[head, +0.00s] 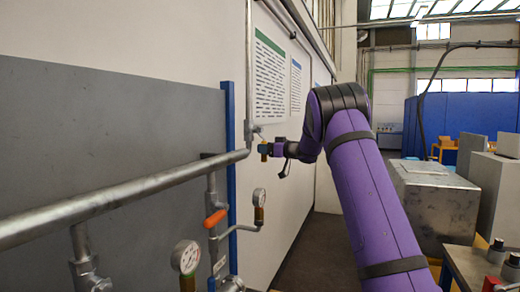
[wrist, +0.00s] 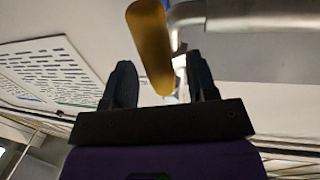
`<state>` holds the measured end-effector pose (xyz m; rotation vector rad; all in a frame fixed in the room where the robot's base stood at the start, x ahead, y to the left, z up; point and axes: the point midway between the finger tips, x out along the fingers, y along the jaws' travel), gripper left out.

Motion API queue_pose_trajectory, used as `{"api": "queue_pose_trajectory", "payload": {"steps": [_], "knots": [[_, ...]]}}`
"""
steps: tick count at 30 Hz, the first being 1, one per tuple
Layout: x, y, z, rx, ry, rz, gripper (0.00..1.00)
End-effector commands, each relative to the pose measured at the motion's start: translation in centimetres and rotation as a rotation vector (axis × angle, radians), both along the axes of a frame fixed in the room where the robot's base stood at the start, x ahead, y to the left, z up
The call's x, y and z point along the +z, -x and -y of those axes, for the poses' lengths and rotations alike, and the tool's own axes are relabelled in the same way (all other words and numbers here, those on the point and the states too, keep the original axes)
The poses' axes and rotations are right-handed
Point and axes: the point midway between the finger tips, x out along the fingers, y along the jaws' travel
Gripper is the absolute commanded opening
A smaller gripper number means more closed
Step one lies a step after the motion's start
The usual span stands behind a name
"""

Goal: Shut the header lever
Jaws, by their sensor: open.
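A yellow lever handle (wrist: 150,45) shows in the wrist view, beside a grey metal pipe end. It looks like the header lever. My gripper (wrist: 162,84) is open, with one dark finger on each side of the handle's lower end; contact cannot be made out. In the head view my gripper (head: 275,150) is at the far end of the grey header pipe (head: 130,192), by a small yellow piece (head: 264,148) that seems to be the same handle. My gripper hides part of that spot.
An orange lever (head: 215,218) sits on a branch pipe below the header. Gauges (head: 187,257) (head: 259,197) stand nearby. A blue post (head: 231,150) and a vertical pipe (head: 249,70) run close to the wall. A grey metal box (head: 435,205) stands at the right.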

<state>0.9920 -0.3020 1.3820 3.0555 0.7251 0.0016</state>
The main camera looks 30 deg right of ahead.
Motion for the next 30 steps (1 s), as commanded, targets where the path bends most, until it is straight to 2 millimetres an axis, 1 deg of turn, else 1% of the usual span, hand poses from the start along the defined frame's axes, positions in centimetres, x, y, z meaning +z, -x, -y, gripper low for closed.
{"api": "queue_pose_trajectory", "payload": {"steps": [3,6,11,18,20,21,23,24,25,30], "knots": [[-0.1,-1.4,-0.8,0.002,0.000,-0.001,0.53],[0.0,-2.2,-1.1,0.001,0.000,-0.001,0.53],[0.0,-2.7,-1.3,0.000,0.000,-0.001,0.53],[0.0,-2.7,-1.4,0.000,0.000,-0.001,0.53],[0.0,-2.7,-1.4,0.000,0.000,-0.001,0.39],[0.0,-2.7,-1.4,0.000,0.000,-0.001,0.30],[0.0,-2.7,-1.4,0.000,0.000,-0.001,0.16],[0.0,-2.7,-1.4,0.000,0.000,-0.001,0.07],[0.0,-2.7,-1.4,0.000,0.000,-0.001,0.00],[0.0,-2.7,-1.4,0.000,-0.002,-0.002,0.00]]}}
